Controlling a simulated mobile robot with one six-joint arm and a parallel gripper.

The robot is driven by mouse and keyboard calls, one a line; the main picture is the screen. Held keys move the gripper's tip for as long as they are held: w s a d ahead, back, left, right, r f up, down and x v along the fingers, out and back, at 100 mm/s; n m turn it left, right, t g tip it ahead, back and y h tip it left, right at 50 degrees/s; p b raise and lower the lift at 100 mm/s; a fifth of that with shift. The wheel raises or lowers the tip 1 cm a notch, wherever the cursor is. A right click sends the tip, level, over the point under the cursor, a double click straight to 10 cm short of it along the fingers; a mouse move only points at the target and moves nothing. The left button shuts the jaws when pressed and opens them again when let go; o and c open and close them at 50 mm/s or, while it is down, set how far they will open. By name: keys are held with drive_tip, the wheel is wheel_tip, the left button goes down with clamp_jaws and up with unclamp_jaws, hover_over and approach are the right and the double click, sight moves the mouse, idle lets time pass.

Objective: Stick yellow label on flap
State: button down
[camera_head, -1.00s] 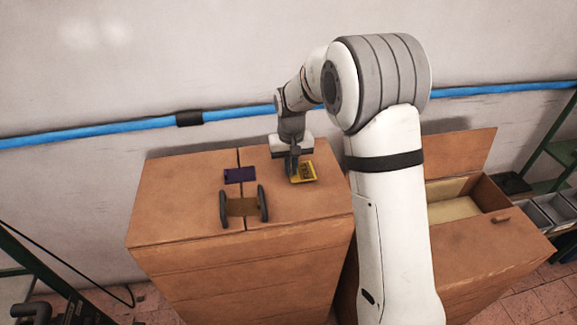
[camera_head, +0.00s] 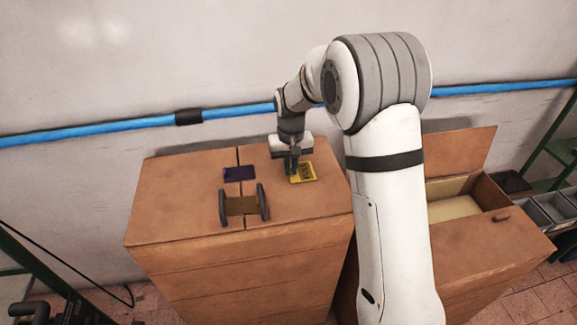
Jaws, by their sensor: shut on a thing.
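The yellow label (camera_head: 304,174) has dark markings. It is at the top of the closed carton, over the right-hand flap (camera_head: 290,205). My gripper (camera_head: 291,168) points down at the label's left edge and is shut on it. The fingers hide part of that edge, and I cannot tell whether the label's whole underside touches the flap.
A dark purple piece (camera_head: 239,174) lies by the seam between the flaps. A tape dispenser-like tool (camera_head: 243,206) with two dark side plates stands in front of it. An open carton (camera_head: 470,245) stands at right. A blue pipe (camera_head: 100,132) crosses the wall behind.

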drive_tip(key=shift+s+f, duration=0.1)
drive_tip(key=shift+f, duration=0.2)
idle(0.6)
drive_tip(key=c, duration=1.5)
unclamp_jaws()
drive_tip(key=shift+o, duration=0.3)
drive_tip(key=o, duration=0.4)
drive_tip(key=shift+r, duration=0.15)
drive_tip(key=shift+r+p, duration=2.15)
drive_tip(key=shift+r, duration=1.3)
